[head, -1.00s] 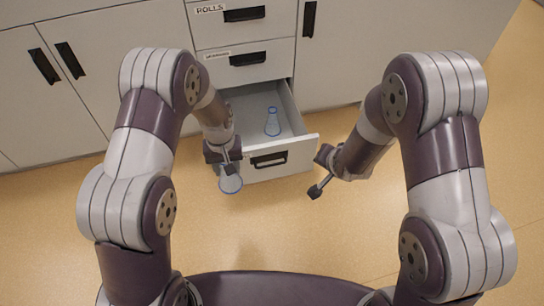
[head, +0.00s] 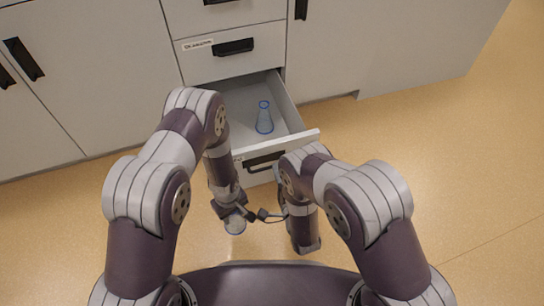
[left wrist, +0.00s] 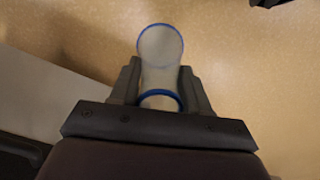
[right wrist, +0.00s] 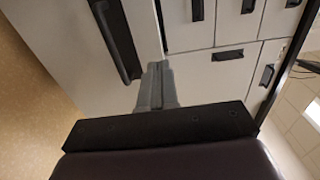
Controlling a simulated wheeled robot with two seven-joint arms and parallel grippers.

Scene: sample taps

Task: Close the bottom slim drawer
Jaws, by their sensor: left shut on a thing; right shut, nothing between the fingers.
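The bottom slim drawer (head: 287,150) stands pulled out from the cabinet, with a black handle (head: 264,161) on its front. A clear conical flask with blue edges (head: 264,120) stands inside it. My left gripper (head: 236,211) is in front of the drawer, shut on a clear glass vessel with blue rims (head: 235,227); the vessel also shows between the fingers in the left wrist view (left wrist: 160,47). My right gripper (head: 264,215) is shut and empty, close to the right of the left gripper. In the right wrist view its fingers (right wrist: 155,88) point toward drawer and cabinet fronts.
A closed drawer with a label and black handle (head: 233,47) is directly above the open one. Cabinet doors (head: 70,75) with black handles stand on both sides. The tan floor (head: 420,160) is clear to the right.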

